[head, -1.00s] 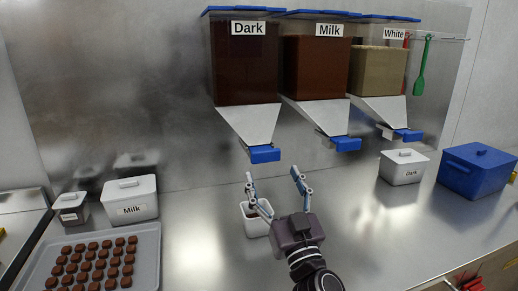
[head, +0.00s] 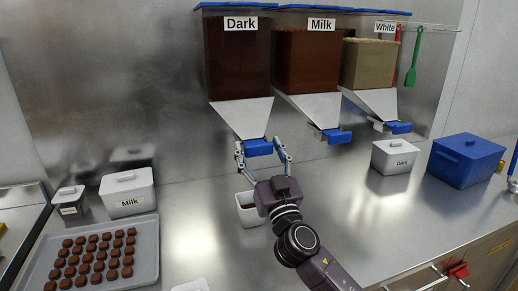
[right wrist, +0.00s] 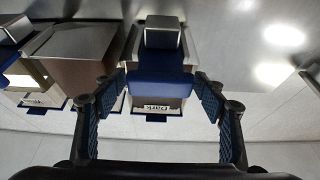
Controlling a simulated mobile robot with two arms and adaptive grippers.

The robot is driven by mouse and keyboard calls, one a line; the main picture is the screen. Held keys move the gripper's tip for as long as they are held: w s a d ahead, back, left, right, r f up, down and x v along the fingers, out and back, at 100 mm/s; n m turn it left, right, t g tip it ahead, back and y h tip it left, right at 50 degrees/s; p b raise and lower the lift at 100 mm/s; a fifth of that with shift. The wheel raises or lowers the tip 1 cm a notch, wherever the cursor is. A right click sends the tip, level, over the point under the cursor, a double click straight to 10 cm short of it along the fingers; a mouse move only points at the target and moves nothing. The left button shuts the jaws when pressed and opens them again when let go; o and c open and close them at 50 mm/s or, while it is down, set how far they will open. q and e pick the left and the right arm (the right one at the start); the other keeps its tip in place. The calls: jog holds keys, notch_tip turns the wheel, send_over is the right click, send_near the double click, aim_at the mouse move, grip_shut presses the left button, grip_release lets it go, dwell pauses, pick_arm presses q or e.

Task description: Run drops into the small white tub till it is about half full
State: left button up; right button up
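The small white tub (head: 247,217) stands on the counter below the Dark dispenser (head: 240,60). My right gripper (head: 262,151) is open, with one finger on each side of this handle. The right wrist view shows the blue handle (right wrist: 161,86) between the fingers, apparently without a grip. No stream of drops is visible. My left gripper is not in view.
The Milk (head: 308,62) and White (head: 369,64) dispensers hang to the right. A Milk tub (head: 127,194) and a tray of chocolates (head: 147,255) are left. The counter's middle right is clear.

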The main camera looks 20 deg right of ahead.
jog(key=c, duration=1.4)
jog(key=shift+s+f, duration=0.15)
jog(key=shift+s, duration=0.3)
jog(key=shift+s+r, duration=0.2)
jog(key=shift+s, duration=0.2)
jog(key=o, duration=1.7)
jog(key=shift+f, duration=0.1)
jog(key=v, duration=1.2)
jog(key=shift+d, duration=0.1)
